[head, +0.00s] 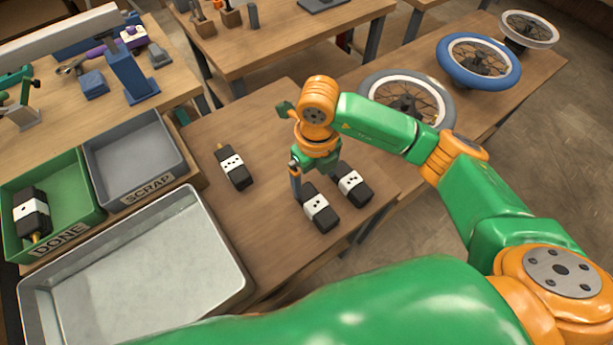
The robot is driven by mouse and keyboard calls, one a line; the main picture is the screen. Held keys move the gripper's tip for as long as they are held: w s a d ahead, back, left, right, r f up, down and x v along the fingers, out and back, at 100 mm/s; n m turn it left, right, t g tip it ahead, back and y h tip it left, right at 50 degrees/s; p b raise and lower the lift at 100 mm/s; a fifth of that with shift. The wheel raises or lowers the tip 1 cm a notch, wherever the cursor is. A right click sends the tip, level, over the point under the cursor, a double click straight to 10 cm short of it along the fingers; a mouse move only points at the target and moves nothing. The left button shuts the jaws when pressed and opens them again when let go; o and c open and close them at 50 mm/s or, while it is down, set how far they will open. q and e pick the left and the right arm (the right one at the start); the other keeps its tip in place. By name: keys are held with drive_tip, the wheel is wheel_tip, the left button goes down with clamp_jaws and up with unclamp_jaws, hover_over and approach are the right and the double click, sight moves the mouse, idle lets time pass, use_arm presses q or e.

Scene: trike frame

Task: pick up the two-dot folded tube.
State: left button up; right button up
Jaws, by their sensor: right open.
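Three black folded tubes with white dotted bands lie on the wooden table. One (237,177) lies at the left, one (322,217) at the front and one (358,193) at the right. The right one's band seems to carry two dots, but the dots are too small to be sure. My right gripper (296,182) is open and points down just behind and left of the front tube. It is apart from the left tube, and my wrist hangs above the right tube's far side. Its fingers are partly hidden by each other. My left gripper is out of view.
A green DONE bin (85,208) holds another folded tube (33,216). A grey SCRAP bin (181,172) and an empty metal tray (222,241) stand at the left. Several wheels, including a blue-tyred one (450,66), lie at the back right. The table between tray and tubes is clear.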

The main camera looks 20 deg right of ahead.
sight(316, 203)
drive_tip(key=s+f, duration=0.1)
drive_tip(key=s, duration=0.1)
drive_tip(key=s+f+p, duration=0.1)
drive_tip(key=f, duration=0.1)
drive_tip(key=shift+s+a+p, duration=0.2)
drive_tip(key=shift+s+p, duration=0.1)
drive_tip(key=shift+s, duration=0.05)
wheel_tip(316, 203, down, 3)
drive_tip(key=shift+r, duration=0.1)
drive_tip(key=shift+w+f, duration=0.25)
drive_tip(key=shift+w, duration=0.1)
drive_tip(key=shift+s+r, duration=0.15)
drive_tip(key=c, duration=0.9)
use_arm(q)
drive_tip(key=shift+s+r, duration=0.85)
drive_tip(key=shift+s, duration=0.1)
use_arm(e)
clamp_jaws()
